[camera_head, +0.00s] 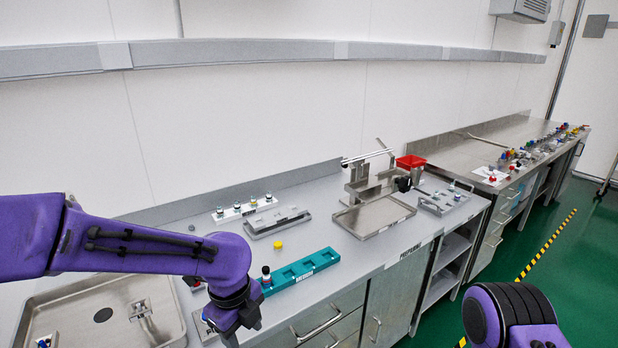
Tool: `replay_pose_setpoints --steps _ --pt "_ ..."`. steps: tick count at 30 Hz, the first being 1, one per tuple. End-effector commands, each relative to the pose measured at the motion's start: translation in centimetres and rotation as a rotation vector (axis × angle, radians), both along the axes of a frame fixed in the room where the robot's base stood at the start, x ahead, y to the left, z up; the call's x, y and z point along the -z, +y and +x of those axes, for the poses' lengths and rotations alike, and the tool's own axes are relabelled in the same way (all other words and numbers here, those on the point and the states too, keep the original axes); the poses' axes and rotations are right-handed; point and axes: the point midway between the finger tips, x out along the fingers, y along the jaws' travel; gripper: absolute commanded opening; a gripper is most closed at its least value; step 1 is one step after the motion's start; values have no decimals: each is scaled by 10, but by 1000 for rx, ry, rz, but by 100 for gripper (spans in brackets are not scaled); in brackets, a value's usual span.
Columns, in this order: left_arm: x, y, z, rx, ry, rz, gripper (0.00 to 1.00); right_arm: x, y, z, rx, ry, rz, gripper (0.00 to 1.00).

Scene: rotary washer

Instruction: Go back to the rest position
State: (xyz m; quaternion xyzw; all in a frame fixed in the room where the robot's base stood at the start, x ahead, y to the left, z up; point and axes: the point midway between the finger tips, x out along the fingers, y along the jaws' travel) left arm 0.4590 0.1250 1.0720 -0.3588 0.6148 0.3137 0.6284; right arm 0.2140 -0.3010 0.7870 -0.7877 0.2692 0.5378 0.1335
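My purple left arm comes in from the left and reaches over the front of the grey bench (345,275). My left gripper (236,322) points down near the bench's front edge, just left of the teal rack. Only a rounded purple and black part of my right arm shows at the lower right, over the floor. My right gripper is out of view.
A teal rack (318,260) holds a small dark-capped item. A yellow piece (278,245) lies behind it. A metal tray (60,310) is at left; a steel fixture (375,215) and red bin (410,162) stand further right. Green floor (590,250) is open at right.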

Motion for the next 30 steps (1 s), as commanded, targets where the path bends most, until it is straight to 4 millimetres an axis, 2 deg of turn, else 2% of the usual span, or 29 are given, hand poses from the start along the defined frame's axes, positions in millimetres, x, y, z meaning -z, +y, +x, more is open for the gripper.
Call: replay_pose_setpoints --steps 5,11,14,17,20,23,24,26,27,29,30 --pt "0 -17 11 -184 -53 -105 53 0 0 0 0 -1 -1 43" --pt "2 -35 27 -488 -110 -280 53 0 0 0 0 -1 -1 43" --pt "9 -41 36 -696 -126 -393 53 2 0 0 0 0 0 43" --pt "28 -41 43 -951 -123 -516 53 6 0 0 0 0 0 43" --pt "66 -30 47 -1295 -102 -654 53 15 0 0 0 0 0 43" --pt "132 2 35 -1741 -85 -785 53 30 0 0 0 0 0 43" --pt "162 21 24 -1929 -93 -826 53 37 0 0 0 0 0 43" --pt "202 52 2 -2167 -127 -865 53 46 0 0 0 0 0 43" --pt "227 72 -17 -2299 -160 -877 53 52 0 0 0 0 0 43" --pt "260 101 -49 -2463 -224 -870 53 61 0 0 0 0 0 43" --pt "281 118 -73 -2546 -274 -847 53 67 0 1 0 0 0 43"
